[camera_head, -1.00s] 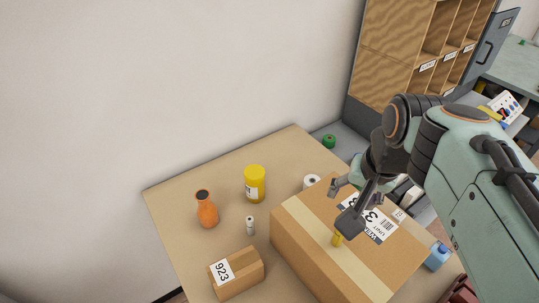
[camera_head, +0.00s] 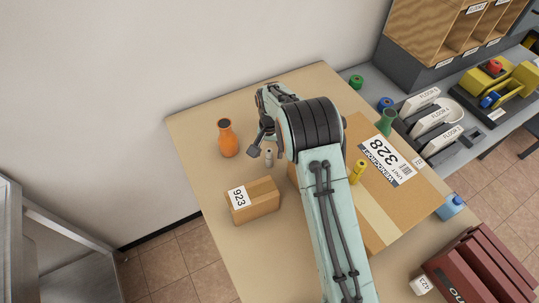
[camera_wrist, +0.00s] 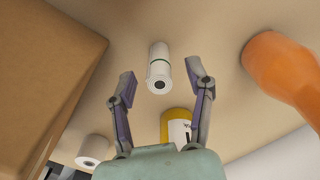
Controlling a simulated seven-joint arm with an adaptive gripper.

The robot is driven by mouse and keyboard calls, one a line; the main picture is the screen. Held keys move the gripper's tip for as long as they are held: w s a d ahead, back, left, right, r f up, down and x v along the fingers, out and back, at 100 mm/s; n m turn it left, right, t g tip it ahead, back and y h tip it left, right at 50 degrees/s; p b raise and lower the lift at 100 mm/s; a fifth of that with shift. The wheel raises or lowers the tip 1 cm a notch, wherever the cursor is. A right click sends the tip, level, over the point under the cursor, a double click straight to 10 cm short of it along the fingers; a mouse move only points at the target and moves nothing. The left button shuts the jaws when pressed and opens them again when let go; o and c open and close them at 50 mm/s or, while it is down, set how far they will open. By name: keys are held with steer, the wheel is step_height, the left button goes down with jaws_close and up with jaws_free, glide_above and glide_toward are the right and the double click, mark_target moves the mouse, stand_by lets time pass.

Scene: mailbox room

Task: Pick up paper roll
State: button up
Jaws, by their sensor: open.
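A white roll with a dark hole in its end (camera_wrist: 92,150), likely the paper roll, stands at the lower left of the wrist view, by the large carton. My arm hides it in the head view. My gripper (camera_head: 266,150) is open and empty over the table; its fingers also show in the wrist view (camera_wrist: 160,82). A small white cylinder with a dark round end (camera_wrist: 159,68) appears between the fingertips there and beside them in the head view (camera_head: 269,158). I cannot tell whether the fingers reach around it. The white roll lies outside the fingers.
An orange bottle (camera_head: 228,138) and a small carton (camera_head: 254,202) stand left and below my gripper. A yellow canister (camera_wrist: 178,125) shows behind the fingers. The large carton (camera_head: 395,205) fills the table's right side, with a yellow bottle (camera_head: 357,172) and green vase (camera_head: 386,121) nearby.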

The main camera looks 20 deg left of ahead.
steer(key=shift+f, duration=1.25)
steer(key=c, duration=0.9)
